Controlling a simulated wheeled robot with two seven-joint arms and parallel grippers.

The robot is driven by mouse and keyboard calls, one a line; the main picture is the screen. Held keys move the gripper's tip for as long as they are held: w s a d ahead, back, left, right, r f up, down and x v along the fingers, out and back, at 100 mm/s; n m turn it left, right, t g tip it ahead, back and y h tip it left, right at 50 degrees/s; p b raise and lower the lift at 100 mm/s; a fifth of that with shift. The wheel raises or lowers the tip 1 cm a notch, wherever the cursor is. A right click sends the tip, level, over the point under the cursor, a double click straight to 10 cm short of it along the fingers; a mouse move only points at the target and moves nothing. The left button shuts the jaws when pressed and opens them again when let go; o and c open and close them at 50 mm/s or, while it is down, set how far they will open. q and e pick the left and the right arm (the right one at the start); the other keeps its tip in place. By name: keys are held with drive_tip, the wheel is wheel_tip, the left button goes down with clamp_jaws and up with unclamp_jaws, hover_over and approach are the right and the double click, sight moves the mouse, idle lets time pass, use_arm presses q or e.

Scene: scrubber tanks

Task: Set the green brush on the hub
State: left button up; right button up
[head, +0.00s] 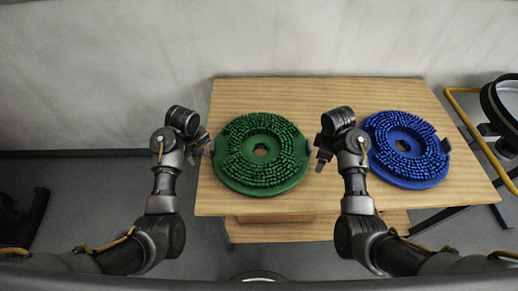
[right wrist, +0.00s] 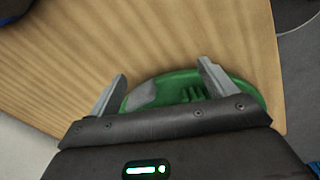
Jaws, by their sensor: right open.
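The green brush (head: 240,162), a round disc with bristles up and a hole in its middle, lies flat on the wooden table (head: 330,91). My left gripper (head: 207,145) is at its left rim; I cannot tell whether its fingers are open or touching. My right gripper (head: 321,161) is at the right rim. In the right wrist view my right gripper (right wrist: 160,80) is open, with its two fingers apart over the green brush's edge (right wrist: 185,81) and a grey patch between them. I cannot make out the hub for certain.
A blue brush (head: 405,178) lies on the table to the right, close to my right arm. A dark round-rimmed machine part (head: 490,104) with a yellow bar (head: 474,128) stands beyond the table's right edge. A wall rises behind the table. A round rim (head: 258,275) shows at the bottom.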

sight(212, 144)
use_arm(q)
drive_tip(key=w+d+r+m, duration=0.3)
drive_tip(key=w+r+m, duration=0.4)
drive_tip(key=m, duration=0.2)
drive_tip(key=shift+d+r+g, duration=0.2)
drive_tip(key=shift+d+g, duration=0.1)
drive_tip(key=shift+d, duration=0.1)
use_arm(e)
drive_tip(key=w+a+r+n, duration=0.3)
drive_tip(key=w+r+n, duration=0.1)
drive_tip(key=w+r, duration=0.3)
drive_tip(key=shift+a+r+n+g, duration=0.2)
drive_tip(key=shift+a+n+g, duration=0.1)
drive_tip(key=shift+a, duration=0.1)
use_arm(q)
drive_tip(key=shift+w, duration=0.15)
use_arm(e)
drive_tip(key=shift+w, duration=0.1)
drive_tip(key=shift+f, duration=0.1)
drive_tip(key=shift+f, duration=0.2)
use_arm(q)
wheel_tip(212, 144, down, 11)
drive_tip(key=shift+r, duration=0.1)
use_arm(e)
wheel_tip(212, 144, down, 10)
drive_tip(key=shift+f, duration=0.15)
